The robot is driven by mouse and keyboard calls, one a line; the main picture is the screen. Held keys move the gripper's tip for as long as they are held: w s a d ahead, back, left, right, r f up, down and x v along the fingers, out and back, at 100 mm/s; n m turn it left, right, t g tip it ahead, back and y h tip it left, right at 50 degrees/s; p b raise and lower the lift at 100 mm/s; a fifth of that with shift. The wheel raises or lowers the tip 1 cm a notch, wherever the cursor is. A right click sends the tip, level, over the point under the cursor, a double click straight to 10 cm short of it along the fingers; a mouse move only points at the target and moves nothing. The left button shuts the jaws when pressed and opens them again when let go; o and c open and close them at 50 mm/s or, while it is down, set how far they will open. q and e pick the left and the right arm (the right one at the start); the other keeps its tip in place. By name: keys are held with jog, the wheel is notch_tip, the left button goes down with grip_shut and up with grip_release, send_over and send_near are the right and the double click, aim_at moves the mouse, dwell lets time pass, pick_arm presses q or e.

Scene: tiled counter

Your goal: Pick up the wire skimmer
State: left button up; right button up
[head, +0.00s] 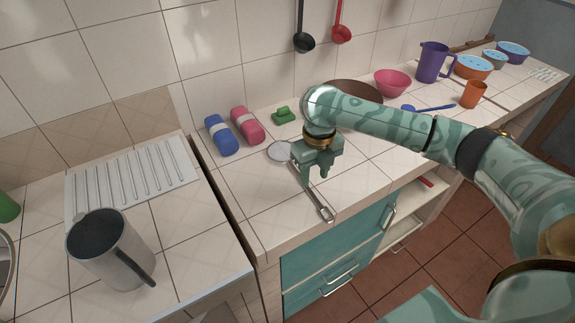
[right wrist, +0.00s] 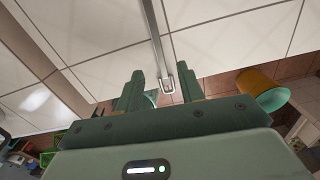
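The wire skimmer lies flat on the white tiled counter, its round mesh head (head: 281,151) toward the wall and its long metal handle (head: 318,203) reaching toward the front edge. My right gripper (head: 316,179) is above the handle, pointing down. In the right wrist view, my right gripper (right wrist: 162,75) has its two fingers apart, with the skimmer handle (right wrist: 156,35) running between them in the picture. The handle ends in a small loop. I cannot tell how far the fingertips are above it. My left gripper is not in view.
Blue (head: 221,135) and pink (head: 246,125) rolls and a green item (head: 284,115) lie behind the skimmer. A pink bowl (head: 393,83), purple jug (head: 433,62) and orange cup (head: 473,94) stand farther right. A metal pitcher (head: 137,262) stands on the left counter, across a gap.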

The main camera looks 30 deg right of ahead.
aim_at(311, 193)
jog(key=f+b, duration=0.1)
jog(key=f, duration=0.3)
jog(key=f+b, duration=0.1)
jog(key=f, duration=0.1)
jog(key=shift+w+f+b, duration=0.25)
jog(key=shift+f+b, duration=0.05)
jog(key=shift+b, duration=0.05)
jog(key=shift+r, duration=0.15)
grip_shut()
